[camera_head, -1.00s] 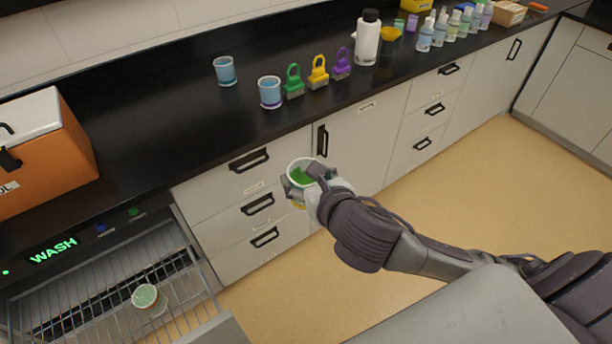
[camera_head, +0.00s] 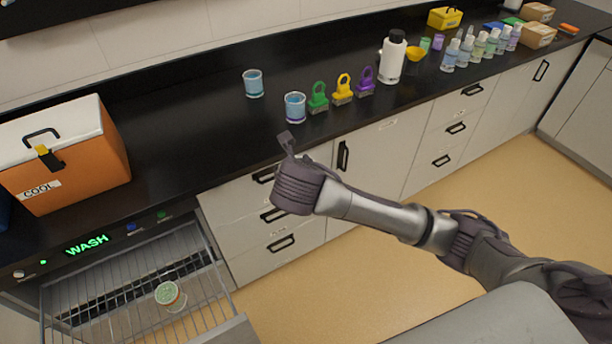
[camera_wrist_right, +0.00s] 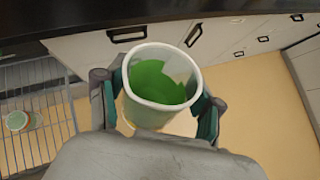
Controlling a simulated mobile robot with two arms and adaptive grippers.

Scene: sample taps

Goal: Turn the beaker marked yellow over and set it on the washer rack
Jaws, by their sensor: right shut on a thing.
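In the right wrist view, my right gripper (camera_wrist_right: 160,92) is shut on a pale beaker (camera_wrist_right: 155,117) with green liquid inside. The washer rack (camera_head: 110,322) is a pulled-out wire rack at lower left, apart from my gripper. My left gripper is not in view.
A small greenish-topped vessel with a reddish band (camera_head: 167,293) stands on the rack. An orange cooler (camera_head: 85,160) is at left. Much of the rack is bare.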

